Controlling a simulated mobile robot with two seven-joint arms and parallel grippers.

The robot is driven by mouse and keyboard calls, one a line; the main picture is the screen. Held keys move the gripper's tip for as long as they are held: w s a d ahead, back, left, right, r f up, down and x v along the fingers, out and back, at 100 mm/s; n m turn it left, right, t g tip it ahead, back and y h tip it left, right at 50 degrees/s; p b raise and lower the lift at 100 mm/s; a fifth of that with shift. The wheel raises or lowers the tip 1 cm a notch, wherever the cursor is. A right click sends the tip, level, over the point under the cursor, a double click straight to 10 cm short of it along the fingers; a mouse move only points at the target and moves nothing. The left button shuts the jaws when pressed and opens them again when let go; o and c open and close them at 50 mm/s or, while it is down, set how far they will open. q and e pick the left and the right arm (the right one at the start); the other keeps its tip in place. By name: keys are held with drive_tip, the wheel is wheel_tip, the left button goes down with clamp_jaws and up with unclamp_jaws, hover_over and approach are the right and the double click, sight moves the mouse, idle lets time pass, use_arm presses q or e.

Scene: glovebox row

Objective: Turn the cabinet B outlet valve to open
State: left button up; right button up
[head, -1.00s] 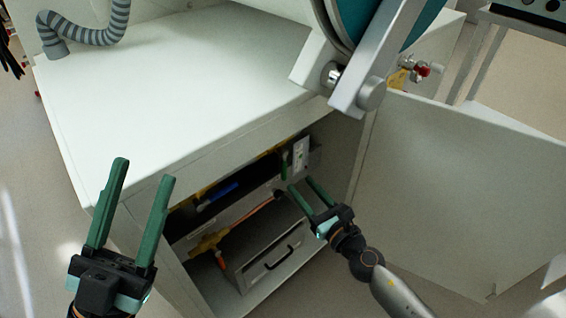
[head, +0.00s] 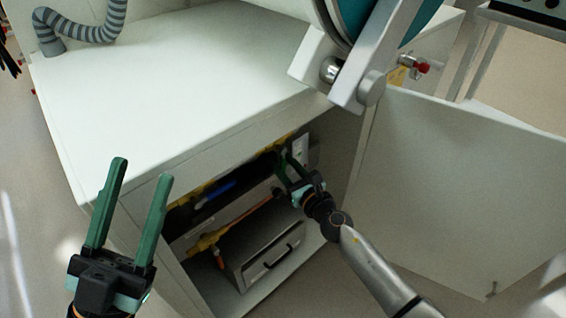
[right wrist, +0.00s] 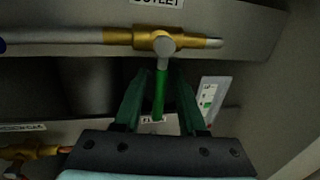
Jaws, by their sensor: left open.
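The outlet valve is a brass fitting (right wrist: 190,41) on a horizontal pipe under a label reading OUTLET in the right wrist view. Its green lever (right wrist: 160,92) hangs down from the round hub, across the pipe's line. My right gripper (right wrist: 160,85) is open, with one finger on each side of the lever and gaps showing. In the head view my right gripper (head: 287,164) reaches into the open cabinet and hides most of the valve. My left gripper (head: 143,172) is open and empty in front of the cabinet's left side.
The cabinet door (head: 450,190) stands open at the right. Inside are a blue handle (head: 222,188), lower brass piping (head: 205,243) and a grey box (head: 262,262) with a black handle. A white plate (right wrist: 212,98) is close right of my right fingers.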

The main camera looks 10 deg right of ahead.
clamp_jaws()
idle(1.2)
